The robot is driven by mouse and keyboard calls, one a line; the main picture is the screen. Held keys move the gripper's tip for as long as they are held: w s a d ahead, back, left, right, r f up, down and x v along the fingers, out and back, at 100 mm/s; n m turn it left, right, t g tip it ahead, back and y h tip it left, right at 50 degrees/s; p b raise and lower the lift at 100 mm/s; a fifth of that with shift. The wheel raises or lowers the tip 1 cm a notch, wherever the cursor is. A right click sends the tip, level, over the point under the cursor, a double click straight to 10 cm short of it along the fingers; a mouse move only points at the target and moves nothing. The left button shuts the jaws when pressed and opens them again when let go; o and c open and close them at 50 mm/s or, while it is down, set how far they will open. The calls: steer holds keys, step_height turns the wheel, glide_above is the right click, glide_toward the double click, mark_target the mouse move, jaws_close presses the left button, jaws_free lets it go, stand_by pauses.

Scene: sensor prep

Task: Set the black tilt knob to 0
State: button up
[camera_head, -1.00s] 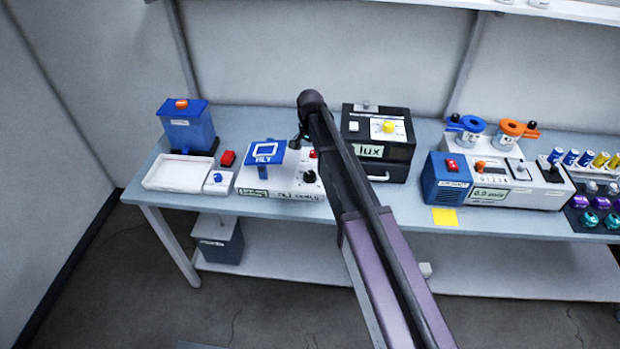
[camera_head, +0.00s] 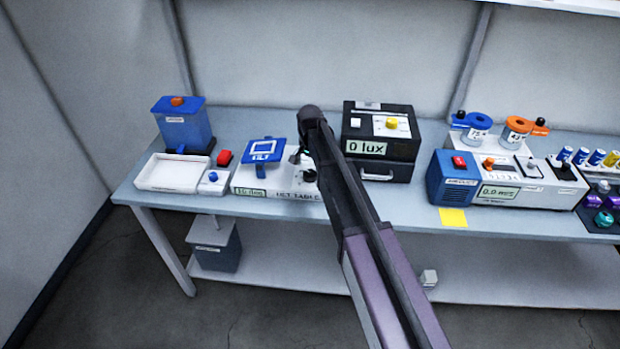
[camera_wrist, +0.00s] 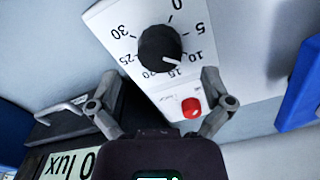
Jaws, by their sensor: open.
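The black tilt knob (camera_wrist: 160,48) sits on the white front panel of the tilt table (camera_head: 285,194), inside a printed scale from 0 to 30. Its white pointer line lies between 10 and 15, closer to 15. The 0 mark is at the top of the wrist view. My gripper (camera_wrist: 160,82) is open, its two fingers spread wide to either side, just short of the knob, with nothing between them. In the head view my gripper (camera_head: 303,157) hangs just above the knob (camera_head: 309,175), partly hiding it. The blue tilt plate (camera_head: 264,150) is on top of the table.
A red button (camera_wrist: 191,107) stands on the panel near my right finger. The black lux box (camera_head: 378,140) is close on the right.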

mark_target(310, 173)
steer(key=shift+f+b, duration=1.4)
steer(key=shift+f, duration=0.25)
steer(key=c, duration=1.1)
